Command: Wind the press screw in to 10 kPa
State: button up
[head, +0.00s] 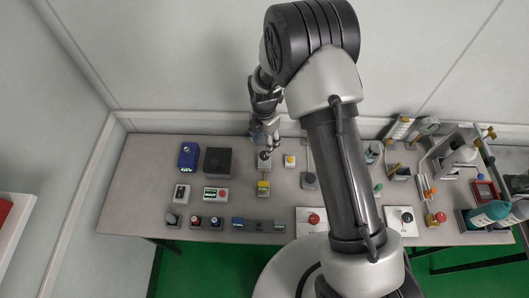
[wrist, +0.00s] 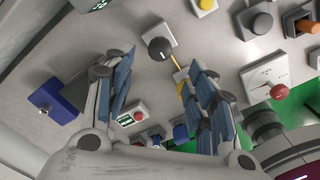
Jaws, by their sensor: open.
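My gripper (head: 266,149) is over the back middle of the bench, pointing down. In the wrist view its blue-padded fingers (wrist: 160,64) are apart and empty. A round black knob (wrist: 160,48) on a pale base shows between and beyond the fingertips, apart from them; it also shows in the head view (head: 264,156), just under my gripper. A yellow part (head: 263,187) is in front of it, partly behind a finger in the wrist view.
A blue box (head: 188,154) and a black box (head: 217,160) stand left of my gripper. A yellow button (head: 290,160) and a grey knobbed unit (head: 309,180) are close on the right. A display unit with a red button (head: 216,194) lies at front left. The right side is crowded.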

aim_at(264, 154)
notch_tip(264, 154, down, 8)
jog(key=shift+f+b, duration=0.1)
jog(key=shift+b, duration=0.4)
jog(key=c, duration=1.1)
